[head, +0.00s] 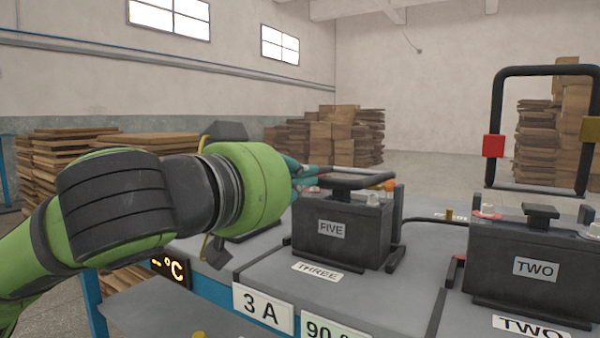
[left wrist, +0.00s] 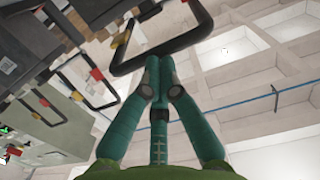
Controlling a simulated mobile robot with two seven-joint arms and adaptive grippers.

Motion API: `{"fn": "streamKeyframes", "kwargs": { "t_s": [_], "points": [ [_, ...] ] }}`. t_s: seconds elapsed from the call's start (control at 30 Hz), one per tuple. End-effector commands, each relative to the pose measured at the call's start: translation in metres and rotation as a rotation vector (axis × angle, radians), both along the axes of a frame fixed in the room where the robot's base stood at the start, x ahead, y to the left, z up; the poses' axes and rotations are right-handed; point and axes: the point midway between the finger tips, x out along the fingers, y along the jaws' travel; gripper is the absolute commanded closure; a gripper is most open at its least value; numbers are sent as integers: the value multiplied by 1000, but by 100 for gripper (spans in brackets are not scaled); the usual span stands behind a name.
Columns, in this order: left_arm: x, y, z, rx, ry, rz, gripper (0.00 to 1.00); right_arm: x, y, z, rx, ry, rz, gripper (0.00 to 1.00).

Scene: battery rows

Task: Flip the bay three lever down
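Bay three holds a dark battery labelled FIVE (head: 340,228), with the THREE label (head: 317,272) on the bench before it. A black U-shaped lever (head: 358,180) shows low above this battery, strongly foreshortened. My left gripper (head: 308,172) is at the lever's left side, its teal fingers partly hidden by my green wrist. In the left wrist view, my left gripper's fingertips (left wrist: 160,62) are drawn together, right at the crossbar of a black lever (left wrist: 190,42). The bar does not clearly lie between the fingers; contact is unclear. My right gripper is not in view.
At right, a battery labelled TWO (head: 520,268) sits in bay two, with an upright black lever (head: 540,71) behind it carrying red and yellow blocks. Stacked boxes stand beyond the bench.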

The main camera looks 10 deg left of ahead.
Motion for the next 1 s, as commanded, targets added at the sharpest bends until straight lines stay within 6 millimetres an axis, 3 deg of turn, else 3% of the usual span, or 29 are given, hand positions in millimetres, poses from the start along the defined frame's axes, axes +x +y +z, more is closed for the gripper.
{"fn": "streamKeyframes", "kwargs": {
  "t_s": [0.03, 0.37, 0.47, 0.8, 1.0],
  "points": [
    [8, 6, -5, -1, 17, 26, 100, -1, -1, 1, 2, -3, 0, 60],
    [2, 9, -3, -1, 13, 26, 100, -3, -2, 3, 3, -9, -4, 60],
    [-12, 13, -1, -2, 9, 22, 100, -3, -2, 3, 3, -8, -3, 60],
    [-85, 36, 9, -2, -8, 8, 100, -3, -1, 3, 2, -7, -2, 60],
    [-111, 45, 11, -1, -10, 4, 100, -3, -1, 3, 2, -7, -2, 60]
  ]
}}
